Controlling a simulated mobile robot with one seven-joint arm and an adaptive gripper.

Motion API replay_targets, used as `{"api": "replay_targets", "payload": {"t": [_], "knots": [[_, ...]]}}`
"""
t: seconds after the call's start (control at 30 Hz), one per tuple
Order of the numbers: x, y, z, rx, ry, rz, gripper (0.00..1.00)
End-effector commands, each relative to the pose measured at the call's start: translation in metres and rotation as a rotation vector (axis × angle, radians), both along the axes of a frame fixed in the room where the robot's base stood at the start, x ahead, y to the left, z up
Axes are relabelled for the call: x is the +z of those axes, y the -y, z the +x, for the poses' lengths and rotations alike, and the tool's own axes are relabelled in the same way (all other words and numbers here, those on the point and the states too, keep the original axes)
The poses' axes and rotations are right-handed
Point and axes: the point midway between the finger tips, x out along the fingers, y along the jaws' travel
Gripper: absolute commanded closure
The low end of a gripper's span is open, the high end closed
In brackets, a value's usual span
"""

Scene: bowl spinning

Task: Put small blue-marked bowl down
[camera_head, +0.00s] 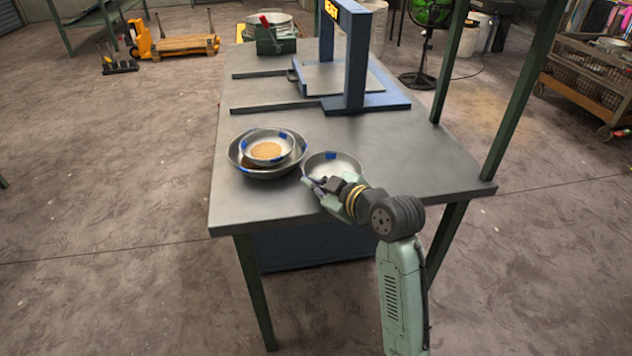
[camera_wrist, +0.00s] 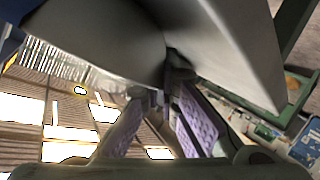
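The small blue-marked bowl (camera_head: 345,163) is a grey metal bowl with a blue patch on its far rim, at the front middle of the table. My gripper (camera_head: 318,184) is at its near left rim and appears shut on it. In the wrist view, the bowl's grey wall (camera_wrist: 100,40) fills the upper part, and my gripper's fingers (camera_wrist: 165,95) meet at its edge; the exact contact is partly hidden. The bowl looks level and low over the table; I cannot tell whether it touches.
Left of it, another blue-marked bowl (camera_head: 284,148) with grainy brown contents sits in a larger bowl (camera_head: 240,163). The grey table (camera_head: 420,150) is clear to the right. A blue frame (camera_head: 365,102) and a green box (camera_head: 276,46) stand farther back.

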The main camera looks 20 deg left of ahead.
Motion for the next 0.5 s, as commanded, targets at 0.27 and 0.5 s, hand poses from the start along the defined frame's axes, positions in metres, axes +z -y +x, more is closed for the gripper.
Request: {"api": "replay_targets", "payload": {"t": [0.27,0.5], "knots": [[-0.0023,-0.0001,-0.0002,0.001,-0.001,0.0,0.93],[-0.0022,0.0,-0.0002,0.001,-0.001,0.0,0.77]]}}
